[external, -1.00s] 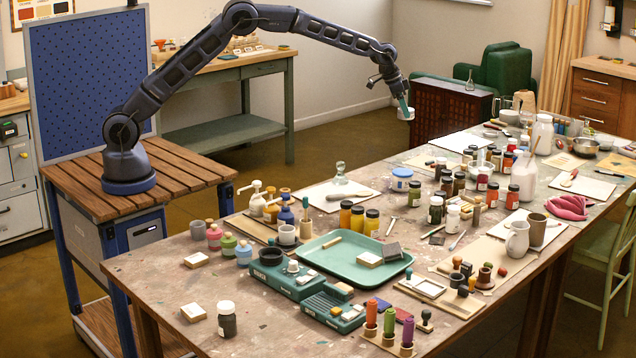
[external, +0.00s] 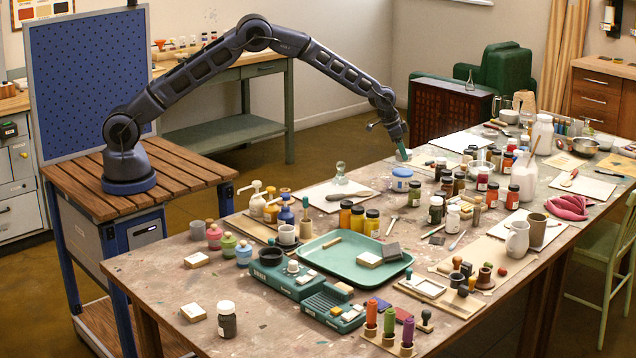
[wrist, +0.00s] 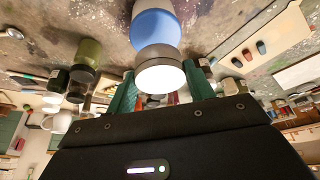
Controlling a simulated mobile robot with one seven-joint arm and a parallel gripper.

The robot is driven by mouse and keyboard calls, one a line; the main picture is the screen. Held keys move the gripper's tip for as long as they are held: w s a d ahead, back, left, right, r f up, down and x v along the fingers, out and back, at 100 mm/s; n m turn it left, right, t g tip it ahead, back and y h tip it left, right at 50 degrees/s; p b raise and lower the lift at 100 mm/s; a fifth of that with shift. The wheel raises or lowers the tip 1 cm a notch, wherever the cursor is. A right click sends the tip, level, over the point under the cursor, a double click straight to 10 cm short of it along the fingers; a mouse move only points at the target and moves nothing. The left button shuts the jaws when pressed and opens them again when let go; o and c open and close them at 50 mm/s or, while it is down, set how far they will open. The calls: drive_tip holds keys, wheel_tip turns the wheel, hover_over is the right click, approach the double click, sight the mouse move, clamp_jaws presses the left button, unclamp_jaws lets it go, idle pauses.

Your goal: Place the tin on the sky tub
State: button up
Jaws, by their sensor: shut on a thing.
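My gripper (external: 403,156) hangs over the far half of the table, fingers down, just above the sky tub (external: 402,183), a squat blue and white tub. In the wrist view my green fingers (wrist: 160,86) are shut on the tin (wrist: 160,54), a small round thing with a grey-brown side and a bright white end. The sky tub also shows in the wrist view (wrist: 157,30), directly beyond the tin. The tin is hard to make out in the external view. I cannot tell whether it touches the tub.
Several dark paint jars (external: 436,210) stand close to the right of the tub. A green tray (external: 330,270) is nearer the front. Bare table shows around the tub's left side.

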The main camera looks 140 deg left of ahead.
sight(402, 161)
drive_tip(key=shift+f, duration=2.1)
drive_tip(key=shift+f, duration=0.15)
drive_tip(key=o, duration=1)
drive_tip(key=v, duration=1.2)
drive_tip(key=shift+r, duration=0.2)
